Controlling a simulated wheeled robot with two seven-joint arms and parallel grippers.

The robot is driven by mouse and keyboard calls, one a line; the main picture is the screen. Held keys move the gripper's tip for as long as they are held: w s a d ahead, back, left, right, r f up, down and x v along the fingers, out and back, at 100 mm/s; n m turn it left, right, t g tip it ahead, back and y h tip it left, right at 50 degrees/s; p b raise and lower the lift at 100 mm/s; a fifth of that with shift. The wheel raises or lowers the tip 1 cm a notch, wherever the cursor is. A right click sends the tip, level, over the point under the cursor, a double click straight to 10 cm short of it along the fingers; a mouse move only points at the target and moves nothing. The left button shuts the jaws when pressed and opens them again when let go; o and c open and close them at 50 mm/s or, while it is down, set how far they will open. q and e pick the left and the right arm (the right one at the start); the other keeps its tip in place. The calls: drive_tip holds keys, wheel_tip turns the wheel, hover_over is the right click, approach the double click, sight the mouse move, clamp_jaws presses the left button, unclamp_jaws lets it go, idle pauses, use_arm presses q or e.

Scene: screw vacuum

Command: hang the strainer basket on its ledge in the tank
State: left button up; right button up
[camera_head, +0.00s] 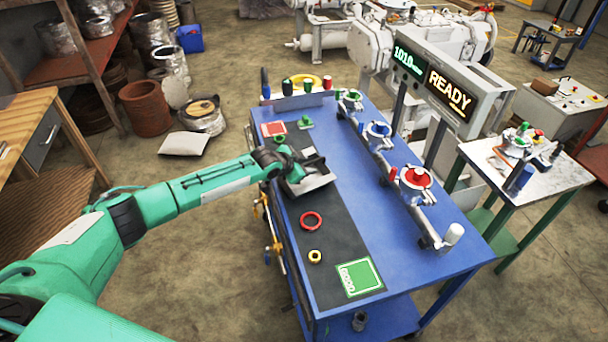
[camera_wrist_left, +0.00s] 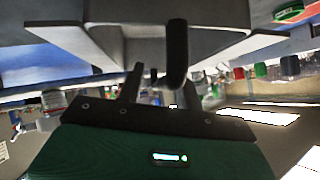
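My left gripper (camera_head: 308,164) is over the far part of the dark mat on the blue cart, right above a grey metal tray-like piece (camera_head: 310,185). In the left wrist view two dark fingers of my left gripper (camera_wrist_left: 157,75) reach toward a pale metal piece (camera_wrist_left: 120,45) with sloping flanges. One finger overlaps it; I cannot tell whether the fingers close on it. I cannot make out a strainer basket or the tank with its ledge for certain. My right gripper is not in view.
The blue cart (camera_head: 385,240) carries a red ring (camera_head: 311,221), a yellow ring (camera_head: 315,256) and a green-and-white card (camera_head: 360,277). A metal pipe row with a red-topped clamp (camera_head: 416,177) runs along its right. A screen reading READY (camera_head: 450,91) stands behind.

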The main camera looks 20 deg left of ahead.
use_arm(q)
drive_tip(key=shift+c, duration=0.2)
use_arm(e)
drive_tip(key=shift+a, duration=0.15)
use_arm(q)
clamp_jaws()
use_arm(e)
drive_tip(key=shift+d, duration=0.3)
use_arm(q)
drive_tip(key=shift+r, duration=0.1)
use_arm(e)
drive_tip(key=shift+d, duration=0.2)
